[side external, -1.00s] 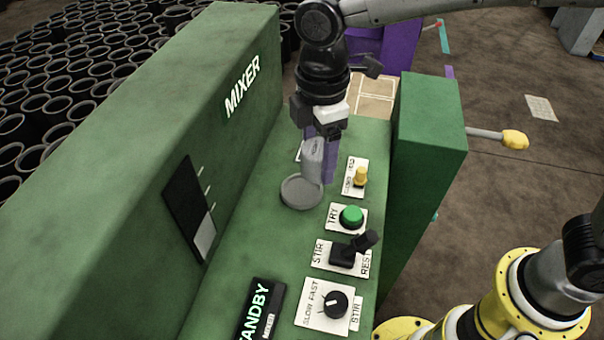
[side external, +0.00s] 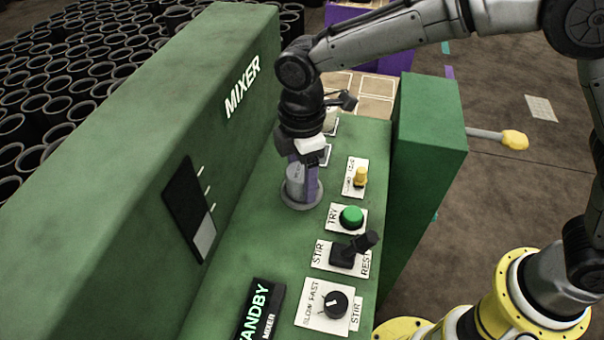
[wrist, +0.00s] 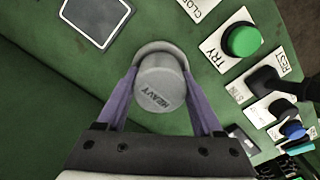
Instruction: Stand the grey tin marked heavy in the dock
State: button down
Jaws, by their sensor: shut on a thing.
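The grey tin (side external: 294,183) stands upright over the round grey dock (side external: 301,204) on the green panel. The wrist view shows its top marked HEAVY (wrist: 160,88), with the dock's rim (wrist: 158,47) showing as a curve beyond it. My gripper (side external: 303,178) is shut on the tin, with one purple finger on each side, as the wrist view (wrist: 162,98) also shows. The tin's lower end appears to be within the dock's ring. I cannot tell whether it touches the dock's floor.
A yellow switch (side external: 361,177), a green TRY button (side external: 351,217), a black STIR/REST lever (side external: 349,248) and a speed knob (side external: 335,305) line the right of the panel. The tall green MIXER wall (side external: 150,170) rises on the left, and a green block (side external: 430,110) on the right.

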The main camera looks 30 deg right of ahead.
aim_at(303, 171)
jog(key=shift+c, duration=0.2)
grip_release()
jog(key=shift+f, duration=0.1)
notch_tip(303, 171, up, 12)
jog(key=shift+r, duration=0.2)
